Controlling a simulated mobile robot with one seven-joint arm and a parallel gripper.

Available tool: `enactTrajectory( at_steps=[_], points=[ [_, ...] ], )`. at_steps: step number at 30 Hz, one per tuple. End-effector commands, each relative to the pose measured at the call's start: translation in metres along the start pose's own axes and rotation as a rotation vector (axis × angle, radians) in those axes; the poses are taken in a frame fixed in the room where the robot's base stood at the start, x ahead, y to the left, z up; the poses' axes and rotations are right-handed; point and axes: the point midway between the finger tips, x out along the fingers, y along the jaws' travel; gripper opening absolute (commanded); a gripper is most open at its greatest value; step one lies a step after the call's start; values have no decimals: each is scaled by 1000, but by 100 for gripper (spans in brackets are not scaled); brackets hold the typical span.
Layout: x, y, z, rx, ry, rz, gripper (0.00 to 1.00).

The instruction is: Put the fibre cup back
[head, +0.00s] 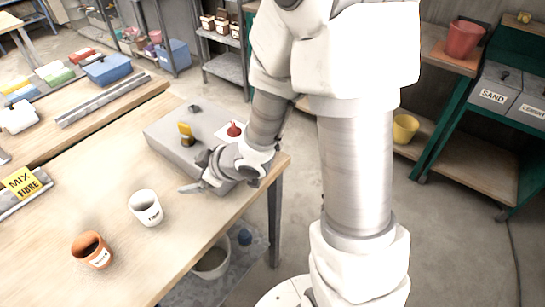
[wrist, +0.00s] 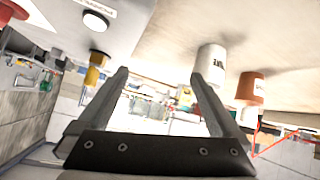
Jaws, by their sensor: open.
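A white cup (head: 146,208) with a dark label stands upright on the wooden table (head: 120,180). An orange cup (head: 91,250) with a white label stands nearer the front. I cannot read either label surely, so I cannot tell which is the fibre cup. My gripper (head: 190,187) is low over the table beside a grey box, to the right of both cups and apart from them. In the wrist view my gripper (wrist: 160,76) is open with nothing between its fingers. The white cup (wrist: 211,66) and orange cup (wrist: 251,90) show beyond the right finger.
The grey box (head: 165,138) with a yellow knob (head: 186,130) and a red button (head: 234,129) stands close behind my gripper. A yellow "MIX FIBRE" sign (head: 22,184) is at the left. Table between gripper and white cup is clear.

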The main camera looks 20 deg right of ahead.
Motion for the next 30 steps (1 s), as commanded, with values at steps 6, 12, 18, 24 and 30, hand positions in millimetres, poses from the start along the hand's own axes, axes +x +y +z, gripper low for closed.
enactTrajectory(
  at_steps=[6,12,18,24,30],
  points=[
    [-70,65,-5,78,-188,279,100],
    [-146,83,-5,247,-314,454,100],
    [-218,64,-4,463,-386,530,100],
    [-270,19,-3,670,-418,500,100],
    [-292,-17,-3,778,-429,434,100]
  ],
)
